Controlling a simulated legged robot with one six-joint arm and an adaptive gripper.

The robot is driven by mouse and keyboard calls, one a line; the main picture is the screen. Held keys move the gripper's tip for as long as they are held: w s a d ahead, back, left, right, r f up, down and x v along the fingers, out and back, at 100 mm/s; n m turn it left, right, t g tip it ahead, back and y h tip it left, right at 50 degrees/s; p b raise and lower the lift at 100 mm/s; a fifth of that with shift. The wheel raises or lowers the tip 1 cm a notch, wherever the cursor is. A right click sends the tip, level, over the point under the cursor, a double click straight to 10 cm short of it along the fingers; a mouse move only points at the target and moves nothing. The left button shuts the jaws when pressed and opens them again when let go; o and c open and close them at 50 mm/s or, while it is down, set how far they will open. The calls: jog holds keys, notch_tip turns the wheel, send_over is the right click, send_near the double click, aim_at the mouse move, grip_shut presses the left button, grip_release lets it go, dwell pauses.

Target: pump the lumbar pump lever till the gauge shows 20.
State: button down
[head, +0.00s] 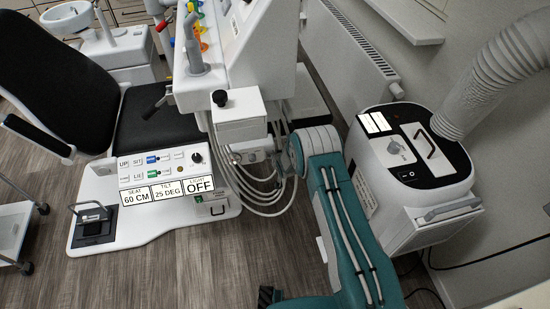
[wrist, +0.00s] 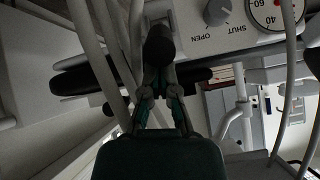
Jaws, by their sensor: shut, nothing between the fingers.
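In the wrist view my gripper (wrist: 158,82) is shut and empty. Its narrow fingers point at a black rounded grip (wrist: 160,45), which looks like the pump lever's handle. The fingertips overlap its lower end in the picture; I cannot tell whether they touch. A white panel with a grey SHUT/OPEN knob (wrist: 217,12) is at the top right, upside down. Beside it is a round gauge (wrist: 274,14) with red and black figures, cut by the frame edge; its reading is unclear. In the head view my teal arm reaches toward the chair unit, and its gripper end is hidden.
Loose grey hoses (head: 262,190) hang beside my wrist. The labelled control panel (head: 165,170) and black chair (head: 55,85) are at left. A white machine (head: 415,165) with a thick duct stands at right.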

jog(key=shift+s+f+t, duration=0.35)
jog(key=shift+f+t, duration=0.05)
jog(key=shift+s+d+f+t+y, duration=0.2)
jog(key=shift+s+f+t, duration=0.15)
jog(key=shift+f+t, duration=0.15)
jog(key=shift+s+d+f+t+y, duration=0.1)
jog(key=shift+s+f+t+y, duration=0.15)
jog(key=shift+f+t, duration=0.25)
notch_tip(320, 180, down, 8)
jog(key=shift+s+r, duration=0.25)
jog(key=shift+s, duration=0.2)
jog(key=shift+s+d+f, duration=0.1)
jog(key=shift+d+f, duration=0.1)
jog(key=shift+f, duration=0.05)
jog(key=shift+r, duration=0.1)
